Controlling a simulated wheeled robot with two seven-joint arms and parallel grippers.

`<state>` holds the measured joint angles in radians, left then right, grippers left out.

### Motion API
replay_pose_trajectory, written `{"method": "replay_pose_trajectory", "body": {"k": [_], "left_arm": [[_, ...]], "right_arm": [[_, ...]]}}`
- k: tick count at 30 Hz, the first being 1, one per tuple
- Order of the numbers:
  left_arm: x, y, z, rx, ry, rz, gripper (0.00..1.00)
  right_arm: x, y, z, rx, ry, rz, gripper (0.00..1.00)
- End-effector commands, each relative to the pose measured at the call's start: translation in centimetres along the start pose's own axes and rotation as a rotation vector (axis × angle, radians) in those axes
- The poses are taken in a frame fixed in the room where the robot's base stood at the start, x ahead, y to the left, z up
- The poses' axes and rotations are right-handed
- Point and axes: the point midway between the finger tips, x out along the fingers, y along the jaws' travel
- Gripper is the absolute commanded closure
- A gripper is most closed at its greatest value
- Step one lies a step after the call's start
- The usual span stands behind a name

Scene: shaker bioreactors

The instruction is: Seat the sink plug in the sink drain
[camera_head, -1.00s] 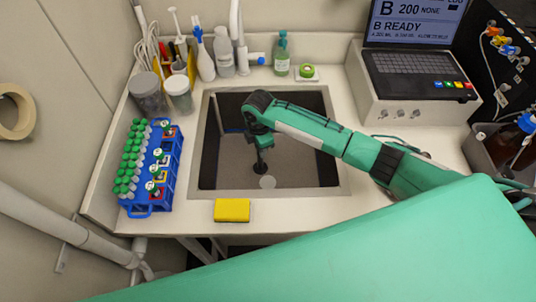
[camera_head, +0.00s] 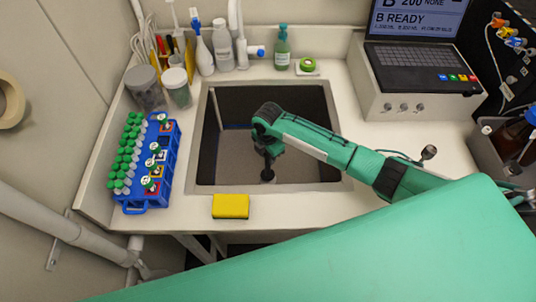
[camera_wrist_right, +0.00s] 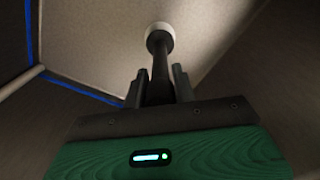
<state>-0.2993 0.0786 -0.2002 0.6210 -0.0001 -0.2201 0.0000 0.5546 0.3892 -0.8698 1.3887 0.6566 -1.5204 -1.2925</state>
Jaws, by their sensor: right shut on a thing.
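The sink (camera_head: 210,150) is a dark basin in the white counter. My right arm reaches down into it from the right. My right gripper (camera_head: 268,157) points down and is shut on the dark sink plug (camera_head: 267,175). In the right wrist view the gripper (camera_wrist_right: 160,85) has its two fingers on either side of the plug's dark stem (camera_wrist_right: 159,65). The plug's round end lies over the pale, round sink drain (camera_wrist_right: 159,27), whose rim shows beyond it. In the head view the drain is hidden. I cannot tell whether the plug touches or is inside the drain. My left gripper is out of view.
A yellow sponge (camera_head: 231,206) lies at the sink's front edge. A blue tube rack (camera_head: 162,175) and two lidded jars stand left. Bottles and the tap (camera_head: 238,45) stand behind the sink. An instrument (camera_head: 405,85) stands at the back right.

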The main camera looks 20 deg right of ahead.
Motion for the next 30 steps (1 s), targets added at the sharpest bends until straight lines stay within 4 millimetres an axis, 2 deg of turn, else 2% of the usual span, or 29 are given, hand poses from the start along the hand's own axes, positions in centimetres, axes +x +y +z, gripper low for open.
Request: {"method": "replay_pose_trajectory", "body": {"k": [1, 5, 30], "left_arm": [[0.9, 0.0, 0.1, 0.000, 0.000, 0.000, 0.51], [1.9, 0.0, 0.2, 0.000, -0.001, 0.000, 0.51], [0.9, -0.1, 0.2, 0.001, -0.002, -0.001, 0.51]], "right_arm": [[0.8, 0.0, 0.0, 0.000, 0.000, 0.001, 0.97], [1.8, 0.0, 0.0, 0.000, 0.000, 0.001, 0.97], [1.4, 0.0, 0.1, 0.000, 0.000, 0.001, 0.97]]}}
